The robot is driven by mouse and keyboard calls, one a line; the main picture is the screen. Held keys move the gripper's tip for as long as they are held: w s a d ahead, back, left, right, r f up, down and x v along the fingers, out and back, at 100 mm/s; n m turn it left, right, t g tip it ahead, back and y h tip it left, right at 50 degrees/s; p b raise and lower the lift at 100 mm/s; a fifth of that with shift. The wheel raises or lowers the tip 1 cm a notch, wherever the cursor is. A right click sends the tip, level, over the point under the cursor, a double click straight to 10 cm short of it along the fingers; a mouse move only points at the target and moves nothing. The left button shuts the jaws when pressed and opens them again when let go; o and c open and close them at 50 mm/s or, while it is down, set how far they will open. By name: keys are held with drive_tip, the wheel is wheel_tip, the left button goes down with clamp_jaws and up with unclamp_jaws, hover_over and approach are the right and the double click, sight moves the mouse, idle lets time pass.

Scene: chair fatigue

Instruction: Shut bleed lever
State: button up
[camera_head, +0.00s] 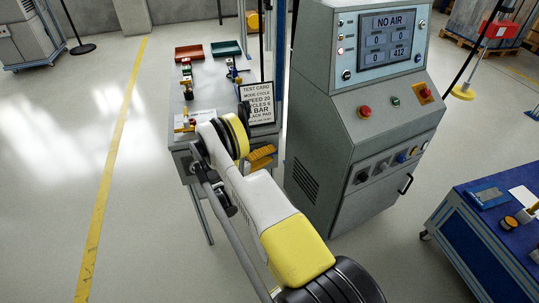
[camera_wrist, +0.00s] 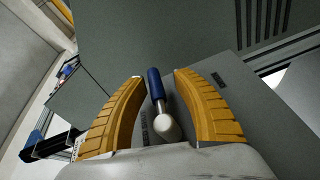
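A lever with a blue sleeve (camera_wrist: 155,84) and a pale rounded end (camera_wrist: 166,127) shows in the wrist view, in front of a grey panel; I take it for the bleed lever. My gripper (camera_wrist: 160,76) is open, its two ribbed orange fingers on either side of the lever. Gaps show between the lever and both fingers, narrower on the left. In the head view my gripper (camera_head: 262,157) is beside the left side of the grey console (camera_head: 322,120). The lever is hidden there, behind my arm or the console.
The console screen (camera_head: 388,37) reads "NO AIR". A blue-topped cart (camera_head: 478,225) stands at right.

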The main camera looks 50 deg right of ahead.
drive_tip(key=shift+a, duration=0.1)
drive_tip(key=w+a, duration=0.2)
drive_tip(key=a, duration=0.9)
drive_tip(key=shift+w+a+r, duration=0.15)
drive_tip(key=shift+a+r, duration=0.05)
drive_tip(key=shift+a, duration=0.1)
